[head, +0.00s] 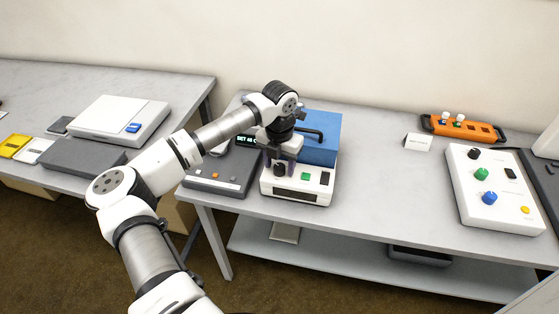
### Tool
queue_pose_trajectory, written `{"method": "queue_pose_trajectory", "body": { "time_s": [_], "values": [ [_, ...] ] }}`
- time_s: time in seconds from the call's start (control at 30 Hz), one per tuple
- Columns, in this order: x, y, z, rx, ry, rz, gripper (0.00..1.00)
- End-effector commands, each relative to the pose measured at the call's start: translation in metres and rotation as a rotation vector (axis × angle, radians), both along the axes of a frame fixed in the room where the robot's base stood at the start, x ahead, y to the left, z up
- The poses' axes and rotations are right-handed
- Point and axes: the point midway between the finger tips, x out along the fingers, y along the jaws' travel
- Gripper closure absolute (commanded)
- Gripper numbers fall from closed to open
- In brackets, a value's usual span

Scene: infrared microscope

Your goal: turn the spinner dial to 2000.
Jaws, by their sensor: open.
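A white device (293,195) with a blue block (319,142) on its back stands near the left end of the middle bench. On its front top are a black dial (280,170), a green button (306,177) and a black switch (325,178). I take this black dial to be the spinner dial; its setting is too small to read. My gripper (282,160) points down at the dial, its fingers open. The fingers are at or just above the dial; I cannot tell whether they touch it. The arm hides part of the blue block.
A dark grey unit (222,172) with a lit display stands close on the left.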

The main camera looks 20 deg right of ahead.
Motion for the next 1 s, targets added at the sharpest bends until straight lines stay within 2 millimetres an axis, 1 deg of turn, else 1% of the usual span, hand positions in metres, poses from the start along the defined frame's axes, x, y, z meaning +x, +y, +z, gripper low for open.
{"method": "queue_pose_trajectory", "body": {
  "time_s": [0.3, 0.6, 0.63, 0.67, 0.87, 1.0],
  "values": [
    [0.0003, 0.0001, -0.0028, 0.000, -0.001, 0.000, 0.48],
    [0.0002, 0.0001, -0.0025, 0.001, -0.001, 0.000, 0.87],
    [0.0002, 0.0001, -0.0025, 0.001, -0.001, 0.000, 0.91],
    [0.0002, 0.0001, -0.0025, 0.001, -0.001, 0.000, 0.93],
    [0.0002, 0.0001, -0.0038, 0.001, -0.001, -0.017, 0.93],
    [0.0006, 0.0003, -0.0053, 0.001, -0.003, -0.065, 0.93]
  ]
}}
